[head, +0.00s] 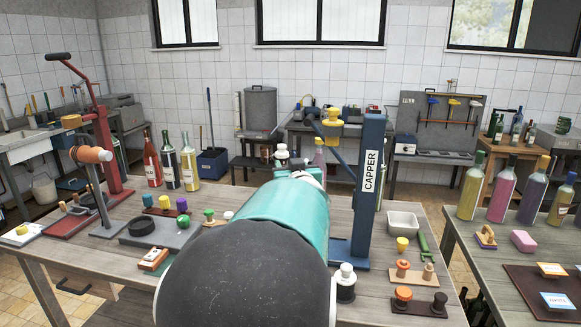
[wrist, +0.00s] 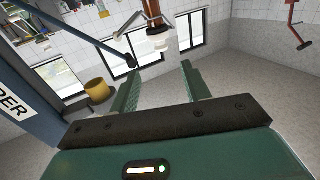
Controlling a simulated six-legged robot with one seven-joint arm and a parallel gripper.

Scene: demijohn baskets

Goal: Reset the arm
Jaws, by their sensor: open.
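My arm fills the lower middle of the head view, a dark rounded link with a teal link beyond it. It hides the middle of the workbench (head: 120,212), and my gripper cannot be made out there. In the wrist view my gripper (wrist: 162,67) has its two green fingers apart with nothing between them. The blue capper stand (head: 369,200) rises just right of my arm. Its blue column also shows at the left of the wrist view (wrist: 28,70), near a yellow part (wrist: 98,90) beside the left finger.
A red lever stand (head: 104,140) and several bottles (head: 170,165) stand at the left. A white tray (head: 404,225) and small wooden-based pieces (head: 418,302) lie right of the capper. A second table at the right holds filled bottles (head: 501,190).

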